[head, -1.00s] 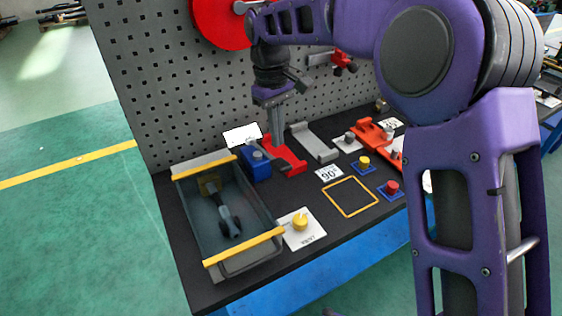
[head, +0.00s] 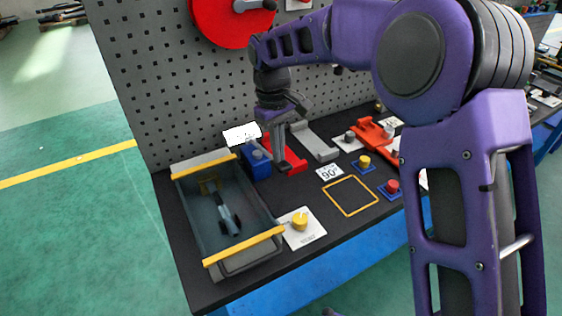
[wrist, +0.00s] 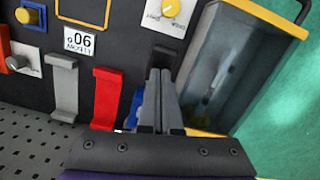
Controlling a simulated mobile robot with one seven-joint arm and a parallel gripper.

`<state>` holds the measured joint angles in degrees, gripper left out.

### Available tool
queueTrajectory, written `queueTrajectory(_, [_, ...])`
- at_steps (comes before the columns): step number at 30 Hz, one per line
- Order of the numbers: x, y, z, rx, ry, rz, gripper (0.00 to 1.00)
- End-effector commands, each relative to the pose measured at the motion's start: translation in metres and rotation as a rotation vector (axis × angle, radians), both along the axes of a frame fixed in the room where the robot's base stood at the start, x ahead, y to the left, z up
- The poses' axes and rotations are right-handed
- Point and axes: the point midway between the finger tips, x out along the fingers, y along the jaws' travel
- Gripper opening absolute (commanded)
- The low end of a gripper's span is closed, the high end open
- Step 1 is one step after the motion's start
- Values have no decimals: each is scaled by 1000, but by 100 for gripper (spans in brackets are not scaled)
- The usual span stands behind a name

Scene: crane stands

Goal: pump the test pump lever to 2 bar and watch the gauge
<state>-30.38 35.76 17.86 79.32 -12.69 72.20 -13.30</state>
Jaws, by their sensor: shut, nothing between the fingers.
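A small blue block-like unit (head: 257,164), which looks like the test pump, stands on the dark bench beside the grey tray. Part of it shows left of my fingers in the wrist view (wrist: 137,108). My gripper (head: 281,168) is shut and empty, pointing down just right of the blue unit and in front of the red bracket (head: 296,163). A dark piece (wrist: 162,60) lies just beyond my fingertips in the wrist view; I cannot tell whether it is the lever or whether I touch it. A white panel (head: 241,134) stands behind the blue unit; no gauge reading is legible.
The grey tray (head: 187,219) with yellow edges holds a dark tool (head: 225,215). A yellow knob (head: 299,221) sits on a white plate at the front. A grey bracket (head: 318,143) stands right of the red one. The pegboard (head: 150,80) closes off the back.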

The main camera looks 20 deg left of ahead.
Motion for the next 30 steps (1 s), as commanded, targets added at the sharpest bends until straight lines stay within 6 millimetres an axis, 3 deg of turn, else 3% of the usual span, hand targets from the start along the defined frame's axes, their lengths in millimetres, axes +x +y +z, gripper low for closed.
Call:
queueTrajectory(3, [0,0,-18,-1,2,0,0])
queueTrajectory(9, [0,0,-35,0,0,0,0])
queueTrajectory(22, [0,1,-33,0,0,0,0])
queueTrajectory(30, [12,25,-25,0,1,0,0])
